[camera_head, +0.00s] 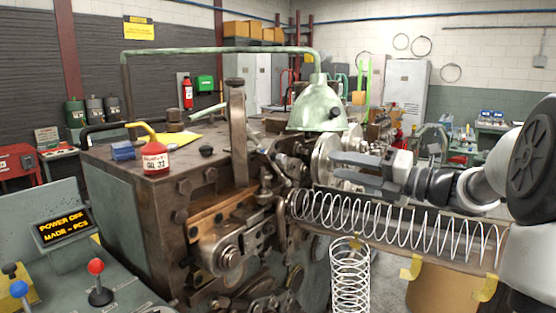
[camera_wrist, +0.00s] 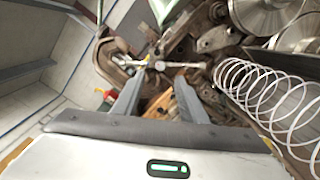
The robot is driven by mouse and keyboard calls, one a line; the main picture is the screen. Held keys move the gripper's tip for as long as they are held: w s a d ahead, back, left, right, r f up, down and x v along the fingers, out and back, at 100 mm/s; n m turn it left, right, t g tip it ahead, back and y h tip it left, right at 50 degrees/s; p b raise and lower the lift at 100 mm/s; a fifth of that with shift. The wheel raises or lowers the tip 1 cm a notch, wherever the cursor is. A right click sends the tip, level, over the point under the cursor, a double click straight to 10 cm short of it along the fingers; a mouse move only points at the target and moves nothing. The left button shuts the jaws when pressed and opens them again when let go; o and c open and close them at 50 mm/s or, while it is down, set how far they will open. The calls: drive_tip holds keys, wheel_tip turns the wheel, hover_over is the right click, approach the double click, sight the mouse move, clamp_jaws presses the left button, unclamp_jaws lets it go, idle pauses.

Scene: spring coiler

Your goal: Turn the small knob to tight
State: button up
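The spring coiler (camera_head: 130,205) is a worn, dark machine filling the middle of the head view. A small dark knob (camera_head: 206,151) sits on its top, and another small dark knob (camera_head: 334,114) is on the green lamp shade (camera_head: 318,100). I cannot tell which knob is the task's small knob. My gripper (camera_head: 334,168) is at the coiler's right side, in front of the metal discs, fingers pointing left. In the wrist view, its two grey fingers (camera_wrist: 158,88) are apart with nothing held between them. A metal bar with a rounded end (camera_wrist: 160,66) shows beyond the fingertips.
A white wire spring (camera_head: 400,220) lies along a trough below my gripper, and another coil (camera_head: 350,275) hangs beneath. A red-and-yellow oil can (camera_head: 154,158) stands on the coiler. A control panel with a red-ball lever (camera_head: 96,267) and a "POWER OFF" display (camera_head: 64,227) is at lower left.

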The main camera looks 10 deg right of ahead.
sight(285, 159)
drive_tip(key=shift+n+g+y, duration=0.3)
drive_tip(key=shift+n+g, duration=0.1)
drive_tip(key=shift+n, duration=0.1)
drive_tip(key=x, duration=1)
drive_tip(key=f+x, duration=0.1)
drive_tip(key=x, duration=0.4)
drive_tip(key=shift+w+a, duration=0.1)
drive_tip(key=shift+a, duration=0.15)
drive_tip(key=shift+c, duration=0.5)
clamp_jaws()
